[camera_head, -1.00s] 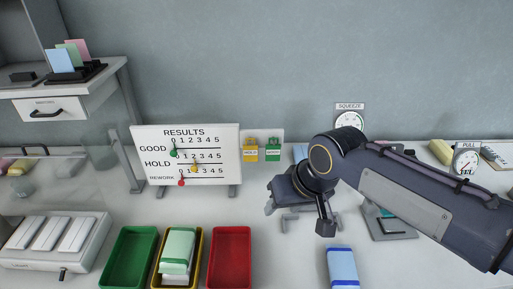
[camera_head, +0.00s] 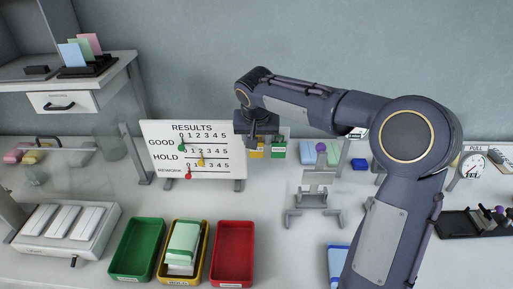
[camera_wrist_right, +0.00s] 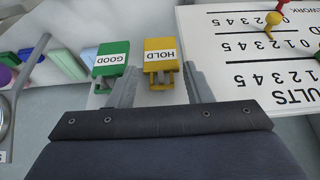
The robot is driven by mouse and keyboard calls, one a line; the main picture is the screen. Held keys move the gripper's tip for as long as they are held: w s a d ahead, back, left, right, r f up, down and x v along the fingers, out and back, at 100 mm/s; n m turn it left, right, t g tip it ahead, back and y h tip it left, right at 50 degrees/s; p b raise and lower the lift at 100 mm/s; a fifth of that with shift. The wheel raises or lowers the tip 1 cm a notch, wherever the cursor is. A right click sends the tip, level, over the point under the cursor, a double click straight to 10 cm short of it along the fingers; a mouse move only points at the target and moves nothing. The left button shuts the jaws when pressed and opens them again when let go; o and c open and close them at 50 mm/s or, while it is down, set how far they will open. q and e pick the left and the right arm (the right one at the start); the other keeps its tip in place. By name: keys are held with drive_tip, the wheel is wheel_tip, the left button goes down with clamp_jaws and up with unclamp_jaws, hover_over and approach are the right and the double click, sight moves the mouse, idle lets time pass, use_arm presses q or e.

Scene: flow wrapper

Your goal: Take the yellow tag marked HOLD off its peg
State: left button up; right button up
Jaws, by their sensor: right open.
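The yellow HOLD tag (camera_wrist_right: 160,52) hangs on the small white board beside the results board. In the head view the yellow tag (camera_head: 257,153) shows only in part below my right gripper (camera_head: 260,136). In the right wrist view my right gripper (camera_wrist_right: 161,68) is open. Its two fingers lie on either side of the yellow tag's lower-pictured loop end, with a gap visible on both sides. The peg itself is not clearly visible. The green GOOD tag (camera_wrist_right: 110,57) hangs close beside, just outside one finger; it also shows in the head view (camera_head: 278,150). My left gripper is out of view.
The white results board (camera_head: 240,165) with coloured pegs stands directly left of the tags. Green (camera_head: 115,268), yellow and red (camera_head: 232,224) trays sit in front. A grey stand (camera_head: 315,200) is to the right. Bare table lies between the results board and that stand.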

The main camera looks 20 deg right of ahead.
drive_tip(key=x, duration=0.3)
drive_tip(key=shift+f, duration=0.25)
drive_tip(key=shift+c, duration=0.2)
drive_tip(key=c, duration=0.6)
drive_tip(key=shift+o, duration=0.2)
drive_tip(key=shift+r, duration=0.1)
